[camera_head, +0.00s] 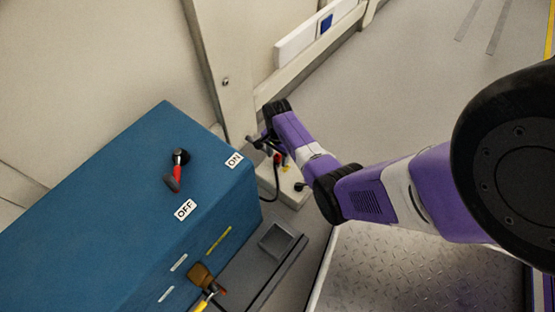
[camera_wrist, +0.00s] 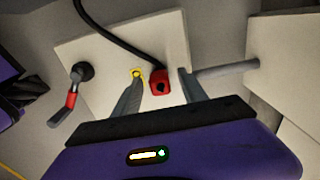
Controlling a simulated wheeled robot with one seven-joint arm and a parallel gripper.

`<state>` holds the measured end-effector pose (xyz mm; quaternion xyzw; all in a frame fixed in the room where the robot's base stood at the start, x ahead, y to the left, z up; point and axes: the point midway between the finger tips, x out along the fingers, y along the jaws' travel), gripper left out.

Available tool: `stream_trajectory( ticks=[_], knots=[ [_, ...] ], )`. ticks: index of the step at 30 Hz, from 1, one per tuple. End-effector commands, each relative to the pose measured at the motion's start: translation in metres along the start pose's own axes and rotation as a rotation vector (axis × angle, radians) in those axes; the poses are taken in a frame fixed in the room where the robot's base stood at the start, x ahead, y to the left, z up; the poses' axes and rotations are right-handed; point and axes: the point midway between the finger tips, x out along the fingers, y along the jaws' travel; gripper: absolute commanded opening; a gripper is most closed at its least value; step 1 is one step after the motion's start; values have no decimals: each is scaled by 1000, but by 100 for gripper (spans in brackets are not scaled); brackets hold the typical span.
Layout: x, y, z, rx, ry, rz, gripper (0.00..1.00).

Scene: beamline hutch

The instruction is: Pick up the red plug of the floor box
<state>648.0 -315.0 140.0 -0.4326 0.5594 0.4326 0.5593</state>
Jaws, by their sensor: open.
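The floor box is a pale, flat-topped block; it shows in the wrist view (camera_wrist: 100,50) and beside the blue cabinet in the head view (camera_head: 292,190). The red plug (camera_wrist: 160,82) sits at the box top with a black cable (camera_wrist: 118,39) running from it to the upper left; a bit of red shows in the head view (camera_head: 277,158). My gripper (camera_wrist: 161,73) is open, with one finger on each side of the red plug. In the head view my gripper (camera_head: 264,143) partly hides the plug. I cannot tell whether the fingers touch it.
A yellow ring (camera_wrist: 138,73) lies by the left fingertip. A red-handled lever (camera_wrist: 71,98) is at the box's left. A grey pipe (camera_wrist: 225,70) runs close on the right. The blue cabinet (camera_head: 120,200) and a wall post (camera_head: 225,60) stand near my gripper.

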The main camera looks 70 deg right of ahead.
Motion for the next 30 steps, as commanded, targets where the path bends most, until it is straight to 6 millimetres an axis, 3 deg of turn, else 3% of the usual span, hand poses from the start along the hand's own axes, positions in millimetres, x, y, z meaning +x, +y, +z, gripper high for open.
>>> stream_trajectory(
  ticks=[2,9,23,30],
  knots=[
    [-1,0,0,0,0,0,46],
    [-1,0,0,0,0,0,0],
    [-3,0,0,0,0,0,0],
    [-25,-1,0,-1,1,-1,0]
  ],
)
